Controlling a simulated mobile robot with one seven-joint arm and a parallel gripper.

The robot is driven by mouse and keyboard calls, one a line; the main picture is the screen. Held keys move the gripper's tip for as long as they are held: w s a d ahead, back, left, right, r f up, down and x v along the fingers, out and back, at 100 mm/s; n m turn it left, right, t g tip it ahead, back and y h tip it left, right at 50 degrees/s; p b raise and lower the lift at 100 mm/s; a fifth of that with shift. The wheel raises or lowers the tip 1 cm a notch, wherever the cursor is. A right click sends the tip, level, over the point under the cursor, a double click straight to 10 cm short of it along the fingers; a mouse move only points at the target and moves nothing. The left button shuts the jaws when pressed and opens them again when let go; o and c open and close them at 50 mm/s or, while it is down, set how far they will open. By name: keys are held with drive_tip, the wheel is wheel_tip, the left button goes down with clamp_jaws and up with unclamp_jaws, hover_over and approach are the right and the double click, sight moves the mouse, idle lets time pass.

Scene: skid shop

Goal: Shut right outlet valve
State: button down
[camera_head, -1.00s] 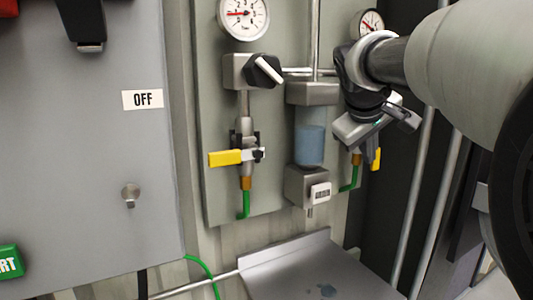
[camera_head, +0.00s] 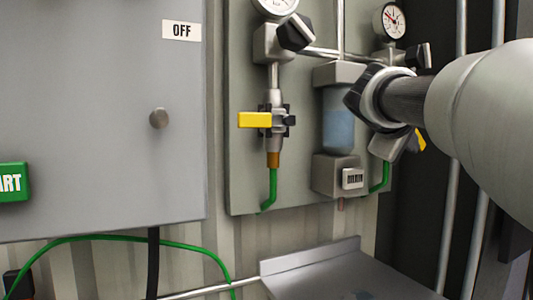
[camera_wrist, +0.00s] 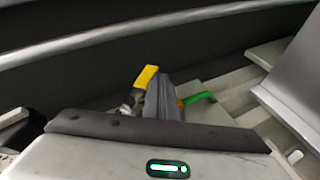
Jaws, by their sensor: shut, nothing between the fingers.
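The right outlet valve's yellow lever (camera_head: 420,141) shows at the right edge of the grey panel, slanted and partly hidden behind my wrist. In the wrist view the yellow lever (camera_wrist: 146,76) stands just beyond my fingers, slightly left of them. My gripper (camera_wrist: 163,98) is shut and empty, with its dark fingers close beside the valve; I cannot tell whether they touch the lever. The valve body is mostly hidden. A green hose (camera_head: 380,178) leaves below it, and its bend also shows in the wrist view (camera_wrist: 200,97).
The left valve's yellow lever (camera_head: 255,120) lies horizontal. Between the valves hangs a clear bowl with blue liquid (camera_head: 338,131) above a drain block (camera_head: 335,172). A gauge (camera_head: 390,20) and black knob (camera_head: 418,56) sit above my wrist. A grey shelf (camera_head: 315,257) juts out below.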

drive_tip(key=shift+w+d+r, duration=0.1)
drive_tip(key=shift+w+d, duration=0.15)
drive_tip(key=shift+d, duration=0.5)
idle(1.0)
